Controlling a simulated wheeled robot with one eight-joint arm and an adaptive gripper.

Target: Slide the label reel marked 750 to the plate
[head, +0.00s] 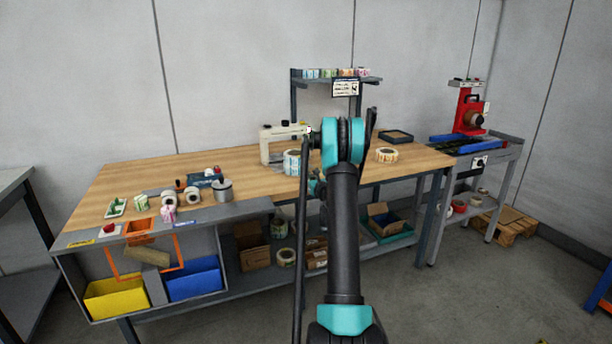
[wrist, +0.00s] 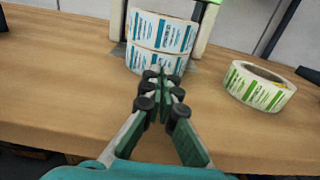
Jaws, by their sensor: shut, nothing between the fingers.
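Two blue-and-white label reels (wrist: 160,45), one on top of the other, stand in front of my gripper in the wrist view. In the head view the blue-and-white reels (head: 291,162) are left of my arm. A green-and-white label reel (wrist: 259,87) lies flat to their right in the wrist view. I cannot read 750 on any reel. A grey plate (wrist: 118,53) shows partly behind the blue reels, under the white machine. My gripper (wrist: 160,75) is shut and empty, its tips just in front of the lower blue reel; contact is unclear. My arm hides it in the head view.
The cream-white machine (head: 270,145) stands behind the blue reels. An orange-and-white reel (head: 387,155) and a dark tray (head: 396,136) are on the bench's right side. Several small reels and a metal pot (head: 222,190) are at left. Bench top is clear before the reels.

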